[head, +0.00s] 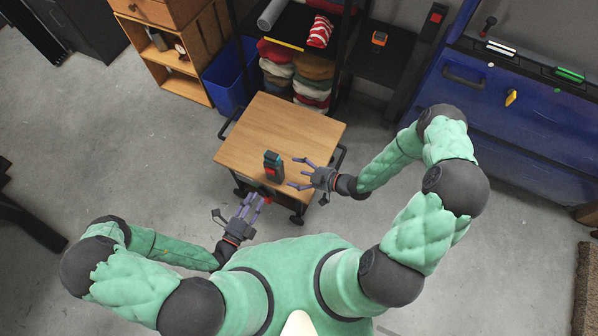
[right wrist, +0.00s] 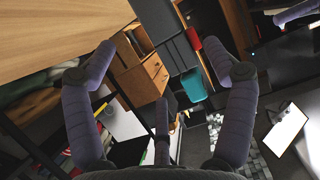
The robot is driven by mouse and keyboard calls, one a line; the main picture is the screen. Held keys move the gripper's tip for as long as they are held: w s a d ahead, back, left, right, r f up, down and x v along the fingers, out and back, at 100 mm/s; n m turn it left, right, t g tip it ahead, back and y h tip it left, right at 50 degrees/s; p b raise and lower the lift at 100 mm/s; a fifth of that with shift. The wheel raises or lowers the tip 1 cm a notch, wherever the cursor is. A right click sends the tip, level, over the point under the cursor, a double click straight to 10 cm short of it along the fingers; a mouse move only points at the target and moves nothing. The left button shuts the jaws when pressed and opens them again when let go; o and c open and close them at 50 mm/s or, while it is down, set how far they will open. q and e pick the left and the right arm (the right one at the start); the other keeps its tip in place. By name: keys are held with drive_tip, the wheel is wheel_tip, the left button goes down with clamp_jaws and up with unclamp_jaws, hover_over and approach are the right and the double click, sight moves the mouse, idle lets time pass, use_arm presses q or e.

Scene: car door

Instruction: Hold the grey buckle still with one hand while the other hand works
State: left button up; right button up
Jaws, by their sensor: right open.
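The grey buckle (head: 273,165) is a dark upright piece with a red part, on the wooden cart top near its front edge. In the right wrist view the dark grey body (right wrist: 172,45) shows beyond the fingers, with red at its right. My right gripper (head: 301,174) is open, just right of the buckle, its fingers pointing at it with a gap.
The wooden cart top (head: 285,122) is clear behind the buckle. Dark handle rails (head: 338,158) flank the cart. A blue bin (head: 229,78), a wooden shelf (head: 172,65) and a rack of folded cloths (head: 312,72) stand behind.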

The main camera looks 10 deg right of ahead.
sight(275, 167)
drive_tip(key=x, duration=1)
drive_tip(key=shift+w+a, duration=0.2)
drive_tip(key=shift+a, duration=0.1)
drive_tip(key=c, duration=1.5)
use_arm(q)
clamp_jaws()
